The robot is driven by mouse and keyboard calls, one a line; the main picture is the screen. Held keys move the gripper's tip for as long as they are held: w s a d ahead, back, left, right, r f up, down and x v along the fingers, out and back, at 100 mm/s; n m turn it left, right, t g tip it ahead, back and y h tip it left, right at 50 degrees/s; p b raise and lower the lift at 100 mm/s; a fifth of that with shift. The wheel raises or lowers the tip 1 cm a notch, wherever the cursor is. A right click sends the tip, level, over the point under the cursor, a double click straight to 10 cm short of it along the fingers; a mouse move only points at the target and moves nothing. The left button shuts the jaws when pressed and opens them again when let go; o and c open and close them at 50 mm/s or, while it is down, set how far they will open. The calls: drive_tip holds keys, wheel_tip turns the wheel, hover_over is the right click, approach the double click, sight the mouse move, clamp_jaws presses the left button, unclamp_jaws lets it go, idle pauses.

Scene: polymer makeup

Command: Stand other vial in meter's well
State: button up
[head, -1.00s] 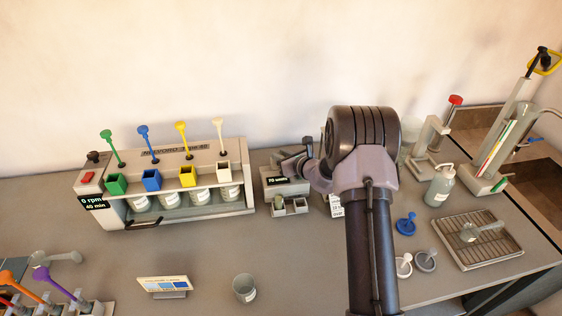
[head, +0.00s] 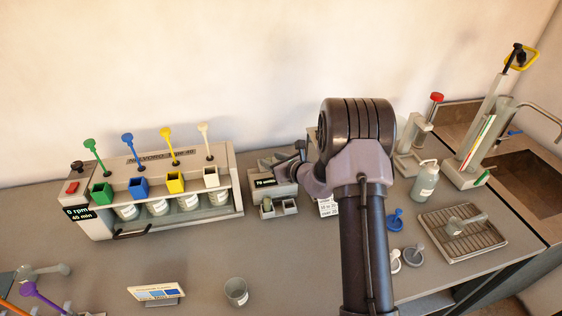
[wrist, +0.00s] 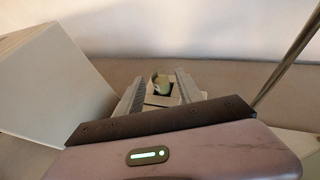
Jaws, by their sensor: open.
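The meter (head: 268,183) is a grey box with a small dark display at the back of the bench, partly behind my arm. Two small square holders (head: 289,207) stand at its front, and the left one seems to have something in it. In the wrist view my gripper (wrist: 160,76) is open, with its two ridged fingers on either side of a square opening. A small pale, yellowish-green rounded thing (wrist: 161,80) sits in that opening, possibly a vial top. I cannot tell whether the fingers touch it. In the head view the fingertips are hard to make out.
A stirrer rack (head: 230,195) with coloured paddles and several beakers stands to the left. A beaker (head: 236,291) and a sign (head: 157,292) are in front. A wash bottle (head: 424,182), blue stand (head: 395,220) and drain tray (head: 480,245) are right of my arm.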

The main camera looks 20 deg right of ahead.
drive_tip(key=p+v, duration=0.1)
drive_tip(key=v, duration=0.7)
drive_tip(key=shift+s+r+p, duration=0.1)
drive_tip(key=shift+s+p, duration=0.05)
drive_tip(key=shift+p, duration=0.15)
drive_tip(key=shift+s+r, duration=0.15)
drive_tip(key=shift+s, duration=0.05)
drive_tip(key=s+a+r+n+g+y, duration=0.3)
drive_tip(key=s+a+r+n, duration=0.2)
drive_tip(key=a+r+n, duration=0.45)
drive_tip(key=s+a+r+n+g+y, duration=0.25)
drive_tip(key=s+a+r+n, duration=0.35)
drive_tip(key=a, duration=0.6)
drive_tip(key=s+a+r+n+g+h, duration=0.15)
drive_tip(key=s+n, duration=0.25)
drive_tip(key=s, duration=0.4)
drive_tip(key=s+a+r+n+g, duration=0.1)
drive_tip(key=s+a+r+n, duration=0.2)
drive_tip(key=s, duration=0.4)
drive_tip(key=s+d+n+h, duration=0.4)
drive_tip(key=s+d+n, duration=0.2)
drive_tip(key=s+n, duration=0.1)
drive_tip(key=shift+f+t+h, duration=0.25)
drive_tip(key=shift+t+h, duration=0.05)
